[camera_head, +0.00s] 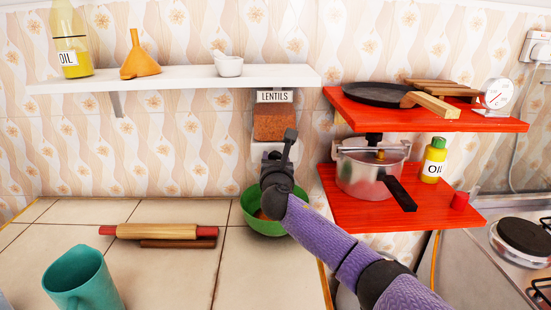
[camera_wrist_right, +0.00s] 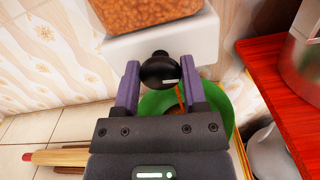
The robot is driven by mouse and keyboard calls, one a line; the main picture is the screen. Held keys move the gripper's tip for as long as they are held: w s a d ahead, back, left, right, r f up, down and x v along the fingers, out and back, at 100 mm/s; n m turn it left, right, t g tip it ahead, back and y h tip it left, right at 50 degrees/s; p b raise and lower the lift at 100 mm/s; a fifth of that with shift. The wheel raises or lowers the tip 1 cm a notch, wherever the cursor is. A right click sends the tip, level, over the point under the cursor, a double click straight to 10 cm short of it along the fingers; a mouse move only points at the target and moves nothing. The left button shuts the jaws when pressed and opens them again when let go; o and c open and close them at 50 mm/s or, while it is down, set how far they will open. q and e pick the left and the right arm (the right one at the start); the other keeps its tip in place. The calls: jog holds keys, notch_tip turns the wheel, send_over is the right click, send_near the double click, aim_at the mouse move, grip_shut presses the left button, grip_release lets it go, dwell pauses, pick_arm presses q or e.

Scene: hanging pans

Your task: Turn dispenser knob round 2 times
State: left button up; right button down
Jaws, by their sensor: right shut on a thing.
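The lentil dispenser (camera_head: 273,121) hangs on the wall below the white shelf, with a LENTILS label and brown lentils inside. In the right wrist view its lentil-filled body (camera_wrist_right: 150,12) is at the top, above a white base (camera_wrist_right: 165,42). The dark round dispenser knob (camera_wrist_right: 160,72) sticks out below that base. My right gripper (camera_wrist_right: 160,82) is shut on the knob, one finger on each side. In the head view my right gripper (camera_head: 280,160) is in front of the dispenser's lower part and hides the knob. My left gripper is not in view.
A green bowl (camera_head: 266,226) stands under the dispenser and holds something brownish. A rolling pin (camera_head: 160,231) and a teal mug (camera_head: 82,280) are on the tiled counter. Red shelves (camera_head: 365,209) with a pot (camera_head: 368,172) are close on the right.

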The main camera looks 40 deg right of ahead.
jog(key=shift+f+m+b, duration=0.15)
jog(key=shift+m+b, duration=0.15)
jog(key=shift+m, duration=4.45)
jog(key=shift+f+m+b, duration=0.15)
jog(key=shift+m+b, duration=0.2)
jog(key=shift+m, duration=4.35)
jog(key=shift+f+m+b, duration=0.15)
jog(key=shift+m+b, duration=0.15)
jog(key=shift+m, duration=4.45)
jog(key=shift+c, duration=0.7)
grip_release()
jog(key=shift+r, duration=0.1)
